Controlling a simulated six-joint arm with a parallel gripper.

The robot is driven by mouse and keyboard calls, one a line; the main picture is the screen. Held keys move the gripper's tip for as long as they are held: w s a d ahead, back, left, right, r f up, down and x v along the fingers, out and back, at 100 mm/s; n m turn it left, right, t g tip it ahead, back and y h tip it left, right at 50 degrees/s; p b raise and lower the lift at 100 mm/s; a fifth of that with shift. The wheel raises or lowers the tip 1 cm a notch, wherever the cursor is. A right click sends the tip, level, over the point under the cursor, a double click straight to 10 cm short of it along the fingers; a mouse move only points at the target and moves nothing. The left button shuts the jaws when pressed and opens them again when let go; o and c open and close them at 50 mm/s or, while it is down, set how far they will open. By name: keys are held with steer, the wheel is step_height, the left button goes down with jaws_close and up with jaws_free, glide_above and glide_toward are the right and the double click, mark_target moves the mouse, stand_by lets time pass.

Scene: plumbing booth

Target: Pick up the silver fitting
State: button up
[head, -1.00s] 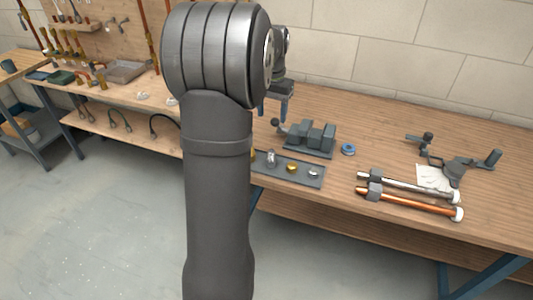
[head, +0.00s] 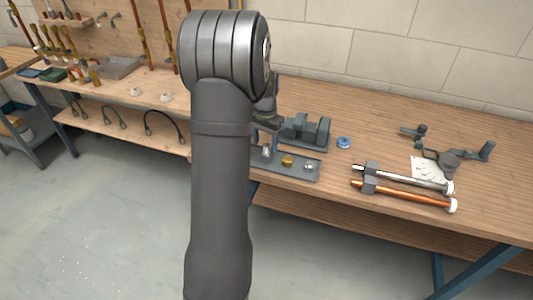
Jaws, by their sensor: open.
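A dark grey tray (head: 290,173) lies near the front edge of the bench. On it, a silver fitting (head: 266,151) stands at the left, close to my arm. A brass fitting (head: 287,161) sits in the middle and a small silver piece (head: 308,167) at the right. I cannot tell which silver one the task means. My gripper (head: 262,136) is open, partly hidden behind my own arm, and above the left end of the tray near the left silver fitting. Its fingertips are not clear, and I cannot tell if they touch anything.
A dark vise-like block (head: 305,133) stands behind the tray, with a blue ring (head: 343,142) to its right. A silver pipe (head: 410,177) and a copper pipe (head: 405,194) lie farther right, near a paper sheet (head: 426,168) and a dark tool (head: 452,158).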

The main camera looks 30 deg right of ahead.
mark_target(266, 145)
steer(key=f, duration=0.5)
steer(key=shift+w+d, duration=0.1)
steer(key=shift+d, duration=0.2)
steer(key=c, duration=1.1)
steer(key=shift+r, duration=0.1)
